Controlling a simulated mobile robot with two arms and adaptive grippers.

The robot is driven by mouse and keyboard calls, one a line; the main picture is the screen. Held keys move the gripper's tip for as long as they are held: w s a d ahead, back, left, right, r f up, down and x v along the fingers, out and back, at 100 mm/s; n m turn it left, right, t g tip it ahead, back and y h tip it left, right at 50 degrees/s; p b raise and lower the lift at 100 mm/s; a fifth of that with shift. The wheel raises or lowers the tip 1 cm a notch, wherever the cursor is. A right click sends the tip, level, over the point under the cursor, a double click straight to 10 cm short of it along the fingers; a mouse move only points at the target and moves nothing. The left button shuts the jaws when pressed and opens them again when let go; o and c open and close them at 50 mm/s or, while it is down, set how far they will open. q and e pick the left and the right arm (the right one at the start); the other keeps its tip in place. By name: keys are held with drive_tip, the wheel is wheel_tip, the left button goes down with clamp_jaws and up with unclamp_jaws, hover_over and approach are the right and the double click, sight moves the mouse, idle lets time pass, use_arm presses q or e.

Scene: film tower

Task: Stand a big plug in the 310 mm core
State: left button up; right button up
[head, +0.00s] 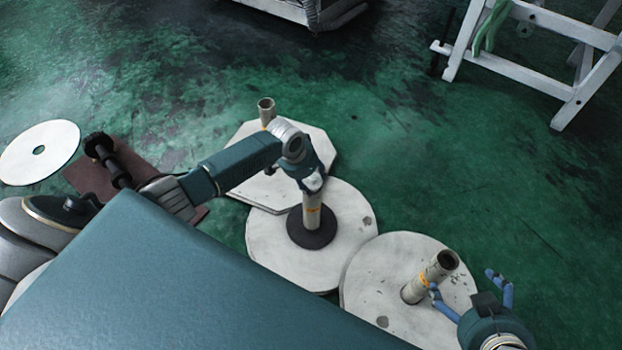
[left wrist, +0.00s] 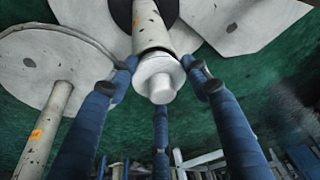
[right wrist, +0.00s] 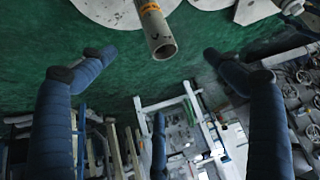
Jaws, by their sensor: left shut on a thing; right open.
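A pale plug (left wrist: 158,78) with a stepped, narrower end sits at the top of the middle core (head: 312,215), in line with it. My left gripper (head: 313,184) is shut on the plug, its fingers around the plug's sides. How deep the plug sits is hidden. The middle core stands upright, with a black disc (head: 310,236) around its foot. My right gripper (head: 464,284) is open and empty beside the right core (head: 430,276), whose open mouth shows in the right wrist view (right wrist: 158,38). Core lengths cannot be read.
A third open core (head: 266,112) stands behind on a pale plate (head: 250,180). Round pale plates (head: 350,215) lie under the other cores. A white disc (head: 25,160) lies at far left. A white trestle (head: 560,30) stands back right. Green floor is clear between.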

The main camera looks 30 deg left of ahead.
use_arm(q)
drive_tip(key=shift+r, duration=0.15)
drive_tip(key=shift+r+p, duration=0.2)
drive_tip(key=shift+p, duration=0.3)
drive_tip(key=shift+r, duration=0.1)
use_arm(e)
drive_tip(key=s+d+f+g+h, duration=0.1)
drive_tip(key=s+d+f+g, duration=0.2)
drive_tip(key=s, duration=0.6)
drive_tip(key=shift+f+g, duration=0.2)
drive_tip(key=shift+g, duration=0.5)
idle(0.3)
use_arm(q)
drive_tip(key=shift+r+p, duration=0.1)
drive_tip(key=shift+p, duration=0.35)
use_arm(e)
drive_tip(key=shift+a+r, duration=0.1)
drive_tip(key=shift+r, duration=0.1)
drive_tip(key=shift+s+r, duration=0.1)
drive_tip(key=shift+s, duration=0.1)
drive_tip(key=shift+d, duration=0.2)
use_arm(q)
drive_tip(key=shift+p, duration=0.4)
use_arm(e)
drive_tip(key=shift+r, duration=0.25)
